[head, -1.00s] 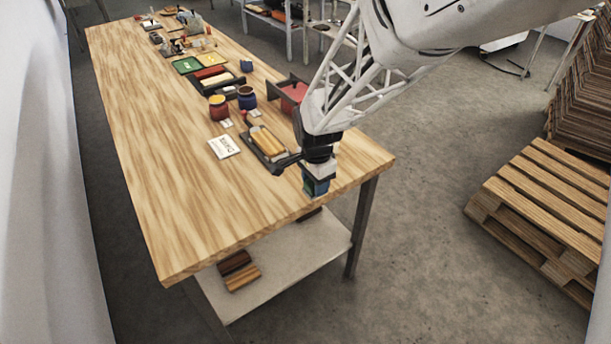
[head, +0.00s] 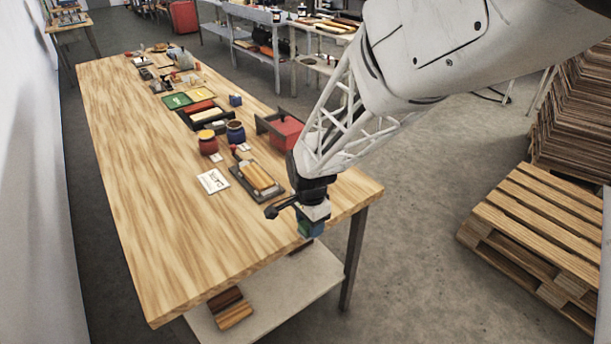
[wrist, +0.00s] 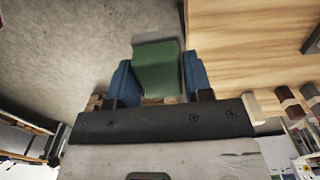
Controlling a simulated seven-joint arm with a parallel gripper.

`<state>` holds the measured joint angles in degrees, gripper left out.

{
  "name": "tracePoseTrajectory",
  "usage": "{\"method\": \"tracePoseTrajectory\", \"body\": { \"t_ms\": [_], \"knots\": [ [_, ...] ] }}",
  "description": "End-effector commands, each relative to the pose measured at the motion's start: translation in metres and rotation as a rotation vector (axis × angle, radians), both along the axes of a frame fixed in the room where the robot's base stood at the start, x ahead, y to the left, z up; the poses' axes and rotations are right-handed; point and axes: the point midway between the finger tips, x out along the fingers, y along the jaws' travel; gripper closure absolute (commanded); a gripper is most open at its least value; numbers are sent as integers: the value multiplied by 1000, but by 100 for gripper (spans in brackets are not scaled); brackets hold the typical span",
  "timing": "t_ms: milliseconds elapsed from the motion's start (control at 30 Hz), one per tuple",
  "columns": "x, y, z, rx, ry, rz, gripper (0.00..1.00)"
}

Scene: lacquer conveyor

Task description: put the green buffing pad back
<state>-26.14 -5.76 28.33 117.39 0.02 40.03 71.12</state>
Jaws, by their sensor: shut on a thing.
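My gripper (head: 312,226) hangs by the near right edge of the wooden table (head: 160,220). It is shut on the green buffing pad, a dark green block that shows between the blue fingers in the wrist view (wrist: 157,68). In the head view the pad (head: 305,229) is small and partly hidden by the fingers. The wrist view shows concrete floor behind the pad and the wooden tabletop to its right, with the pad clear of both. I cannot tell which spot on the table belongs to the pad.
A dark tray with a yellow-orange block (head: 257,177) lies left of my gripper, beside a white card (head: 213,181). Behind are a red jar (head: 208,144), a blue jar (head: 236,132) and a red block (head: 287,130) in a dark holder. The table's near left is clear. Pallets (head: 540,225) stand right.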

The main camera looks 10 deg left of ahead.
Motion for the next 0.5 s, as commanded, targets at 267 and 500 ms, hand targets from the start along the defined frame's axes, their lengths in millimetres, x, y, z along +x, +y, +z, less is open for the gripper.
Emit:
{"method": "tracePoseTrajectory", "body": {
  "t_ms": [267,500],
  "knots": [
    [35,16,-4,0,0,0,76],
    [65,31,-8,0,0,0,76]
  ]
}}
